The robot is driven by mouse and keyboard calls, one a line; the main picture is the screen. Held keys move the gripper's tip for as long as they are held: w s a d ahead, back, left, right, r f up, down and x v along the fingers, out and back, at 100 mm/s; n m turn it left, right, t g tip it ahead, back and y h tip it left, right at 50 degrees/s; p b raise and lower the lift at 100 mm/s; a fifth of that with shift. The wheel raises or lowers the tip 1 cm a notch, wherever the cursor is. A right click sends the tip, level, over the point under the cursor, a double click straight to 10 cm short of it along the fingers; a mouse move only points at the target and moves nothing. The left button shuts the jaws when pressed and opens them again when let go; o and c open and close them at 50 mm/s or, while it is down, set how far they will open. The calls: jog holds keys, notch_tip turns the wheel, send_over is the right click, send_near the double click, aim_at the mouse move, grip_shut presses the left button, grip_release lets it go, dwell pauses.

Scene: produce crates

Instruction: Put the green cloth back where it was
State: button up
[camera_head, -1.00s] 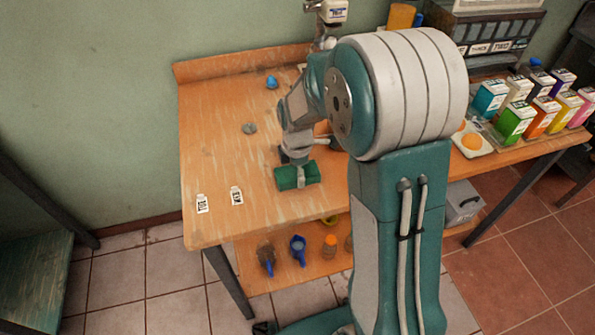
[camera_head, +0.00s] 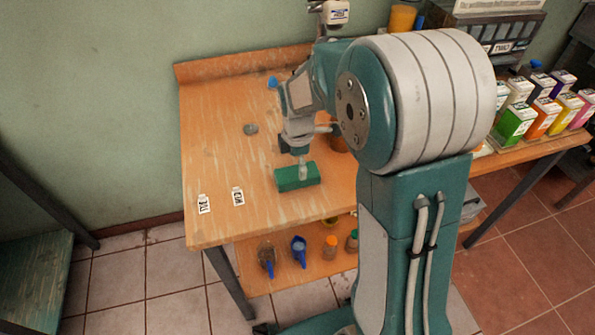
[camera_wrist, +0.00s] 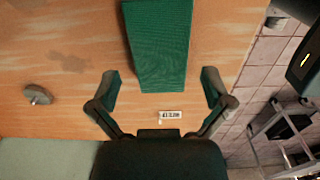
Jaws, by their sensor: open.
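The green cloth (camera_head: 297,177) lies as a folded, block-like bundle on the wooden table, near its front edge. In the wrist view the cloth (camera_wrist: 158,45) reaches from the top edge down to between my fingers. My gripper (camera_head: 302,169) is over the cloth in the head view, pointing down. In the wrist view my gripper (camera_wrist: 160,76) is open, with one finger on each side of the cloth's near end and a gap on both sides. I cannot tell the exact height of the fingertips above the table.
Two white labels (camera_head: 204,204) (camera_head: 238,196) lie on the table's left part, which is otherwise clear. A small grey round object (camera_head: 250,129) and a blue item (camera_head: 271,83) lie further back. Paint cartons (camera_head: 515,124) stand at right. Bottles (camera_head: 330,247) stand on the lower shelf.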

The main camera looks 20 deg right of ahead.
notch_tip(320, 180, up, 8)
jog(key=s+r+m+t, duration=0.2)
jog(key=s+r+m, duration=0.5)
jog(key=s, duration=0.1)
jog(key=s+r+m+t, duration=0.1)
jog(key=s+m+t, duration=0.2)
jog(key=s+m, duration=0.8)
jog(key=shift+s+d+t, duration=0.15)
jog(key=shift+s+t, duration=0.15)
jog(key=shift+s, duration=0.65)
